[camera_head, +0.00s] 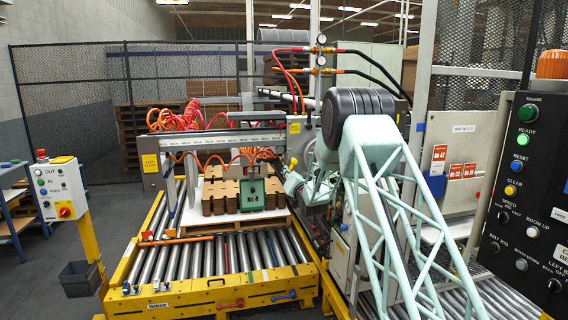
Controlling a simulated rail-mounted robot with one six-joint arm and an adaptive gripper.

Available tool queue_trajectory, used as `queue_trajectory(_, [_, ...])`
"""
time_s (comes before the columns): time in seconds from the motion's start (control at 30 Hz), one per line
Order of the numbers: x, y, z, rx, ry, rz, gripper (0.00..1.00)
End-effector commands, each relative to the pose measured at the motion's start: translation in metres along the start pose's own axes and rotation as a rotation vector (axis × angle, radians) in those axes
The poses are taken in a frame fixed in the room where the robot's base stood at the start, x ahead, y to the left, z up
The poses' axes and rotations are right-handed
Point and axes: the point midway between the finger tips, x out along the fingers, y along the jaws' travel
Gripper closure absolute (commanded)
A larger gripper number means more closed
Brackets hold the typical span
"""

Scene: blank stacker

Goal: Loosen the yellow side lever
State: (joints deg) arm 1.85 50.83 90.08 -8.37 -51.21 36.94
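I cannot clearly pick out the yellow side lever. A small yellow piece (293,163) shows at the right end of the stacker's cross beam, but it is too small to tell whether it is a lever. My pale green arm reaches from the lower right up to a dark joint and back down toward the stacker's right side. My gripper (292,183) seems to be at its far end, close to the right of the stack and near that yellow piece. The fingers are too small and cluttered to read, and contact cannot be told.
A roller conveyor (205,258) with red (230,304) and blue (285,295) handles lies in front. Control panels stand left (58,188) and right (525,190).

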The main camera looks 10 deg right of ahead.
Motion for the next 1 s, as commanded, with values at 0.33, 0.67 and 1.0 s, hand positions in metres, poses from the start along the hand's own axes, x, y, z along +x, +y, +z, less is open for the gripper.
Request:
queue_trajectory(0.33, [0.000,-0.010,0.001,0.171,0.000,-0.002,0.85])
queue_trajectory(0.67, [0.000,-0.019,-0.003,0.359,0.000,-0.002,0.85])
queue_trajectory(1.0, [0.000,-0.028,-0.008,0.550,0.000,-0.002,0.85])
